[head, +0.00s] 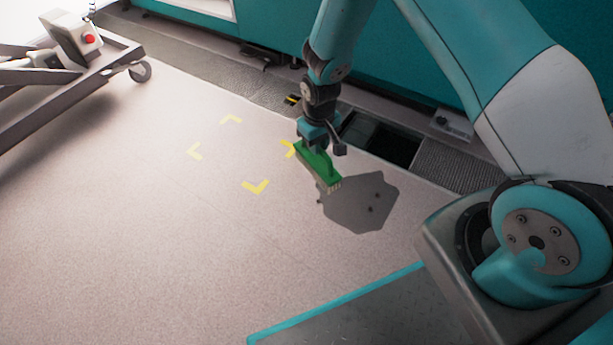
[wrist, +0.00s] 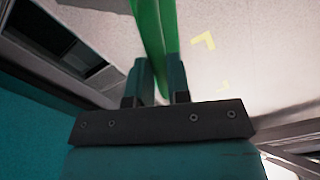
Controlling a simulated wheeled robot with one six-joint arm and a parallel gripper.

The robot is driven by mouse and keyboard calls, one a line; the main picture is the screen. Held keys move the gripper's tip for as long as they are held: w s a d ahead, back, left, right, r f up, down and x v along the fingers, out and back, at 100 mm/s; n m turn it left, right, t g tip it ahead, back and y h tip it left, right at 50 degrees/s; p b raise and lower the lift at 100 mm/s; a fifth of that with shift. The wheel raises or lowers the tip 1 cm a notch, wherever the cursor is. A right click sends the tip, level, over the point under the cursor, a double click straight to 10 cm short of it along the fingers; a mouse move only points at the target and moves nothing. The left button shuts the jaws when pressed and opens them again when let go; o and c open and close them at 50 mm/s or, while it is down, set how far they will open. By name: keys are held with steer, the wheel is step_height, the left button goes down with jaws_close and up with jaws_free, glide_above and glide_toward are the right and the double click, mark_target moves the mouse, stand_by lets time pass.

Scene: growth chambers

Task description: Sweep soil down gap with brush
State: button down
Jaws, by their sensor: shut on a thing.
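A green brush (head: 318,165) with pale bristles is in my gripper (head: 317,143), low over the floor. In the wrist view my gripper (wrist: 156,85) is shut on the green handle (wrist: 152,35). A grey, irregular patch of soil (head: 362,205) with a few darker specks lies on the floor to the right of the brush. The bristle end is at the patch's upper left edge; whether it touches the floor I cannot tell. The gap (head: 380,140) is a dark rectangular opening in the grating strip, beyond the patch; it also shows in the wrist view (wrist: 48,35).
Yellow corner marks (head: 256,187) are on the floor left of the brush. Metal grating (head: 455,166) flanks the gap, before a teal wall. A wheeled frame with a red button (head: 88,39) stands at upper left. The floor at left is clear.

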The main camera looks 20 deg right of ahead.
steer(key=a+f+n+b, duration=0.1)
steer(key=a+f+b, duration=0.2)
steer(key=f+b, duration=0.5)
step_height(320, 180, down, 10)
steer(key=shift+s+a+f+b, duration=0.15)
steer(key=shift+f+b, duration=0.05)
steer(key=shift+b, duration=0.1)
